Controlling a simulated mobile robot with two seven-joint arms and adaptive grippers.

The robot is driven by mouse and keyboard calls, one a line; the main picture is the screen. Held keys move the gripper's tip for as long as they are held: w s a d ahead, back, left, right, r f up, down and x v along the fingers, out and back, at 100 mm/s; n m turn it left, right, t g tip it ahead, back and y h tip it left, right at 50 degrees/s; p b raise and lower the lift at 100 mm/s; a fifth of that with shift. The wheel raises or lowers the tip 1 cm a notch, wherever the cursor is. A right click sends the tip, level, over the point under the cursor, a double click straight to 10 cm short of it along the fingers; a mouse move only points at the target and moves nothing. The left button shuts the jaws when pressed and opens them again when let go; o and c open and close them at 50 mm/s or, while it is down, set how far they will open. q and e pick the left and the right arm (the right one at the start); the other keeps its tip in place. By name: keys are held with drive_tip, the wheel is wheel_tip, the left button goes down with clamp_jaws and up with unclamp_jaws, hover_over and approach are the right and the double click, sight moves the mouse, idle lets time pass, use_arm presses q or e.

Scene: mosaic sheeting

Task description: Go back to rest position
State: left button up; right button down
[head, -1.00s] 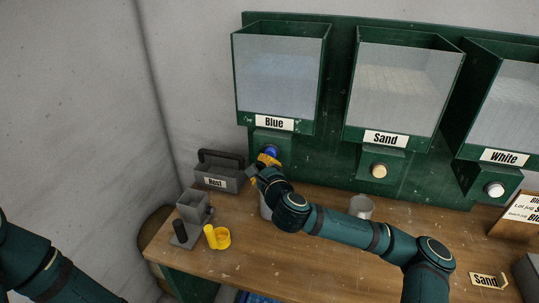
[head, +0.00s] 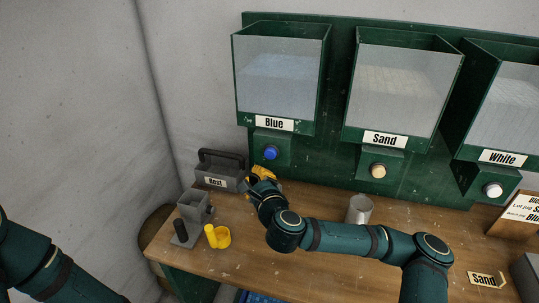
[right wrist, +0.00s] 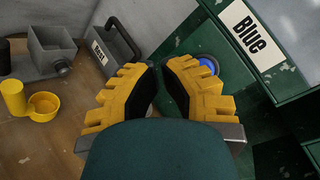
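My right gripper (right wrist: 157,70) has yellow fingers with black pads. In the right wrist view its fingertips stand close together with a narrow gap between them, and I see nothing held. In the head view the right gripper (head: 262,172) is over the back of the bench, in front of and below the blue button (head: 271,153) and apart from it. The button also shows in the right wrist view (right wrist: 208,66), beyond the right finger. My left arm shows at the lower left of the head view; its gripper is outside the picture.
The grey Rest caddy (head: 216,180) stands close left of the gripper. A grey holder (head: 194,209) and yellow cup (head: 219,238) are at the left. A grey cup (head: 360,209) stands behind my right forearm. Green dispensers (head: 281,75) line the wall. The front bench (head: 300,270) is clear.

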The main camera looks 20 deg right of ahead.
idle(0.6)
drive_tip(key=s+a+f+n+g+y+b, duration=0.2)
drive_tip(key=s+a+f+n+g+y, duration=0.2)
drive_tip(key=s+a+f+n, duration=0.4)
drive_tip(key=s+a+f+n+g+y+b, duration=0.2)
drive_tip(key=s+a+f+n+g+y, duration=0.15)
drive_tip(key=a+f+n, duration=0.55)
drive_tip(key=s+d+f+n+g+b, duration=0.1)
drive_tip(key=s+f+n+g, duration=0.15)
drive_tip(key=f, duration=0.45)
drive_tip(key=s+f+n+g+b, duration=0.1)
drive_tip(key=s+f+g, duration=0.1)
drive_tip(key=s+f, duration=0.3)
drive_tip(key=s+d+f+n+g+h+b, duration=0.1)
drive_tip(key=s+d+f+n+g+h, duration=0.2)
drive_tip(key=d+f, duration=0.3)
drive_tip(key=d+h, duration=0.1)
drive_tip(key=d, duration=0.4)
drive_tip(key=shift+d+h+b, duration=0.3)
drive_tip(key=shift+h, duration=0.05)
drive_tip(key=shift+f, duration=0.1)
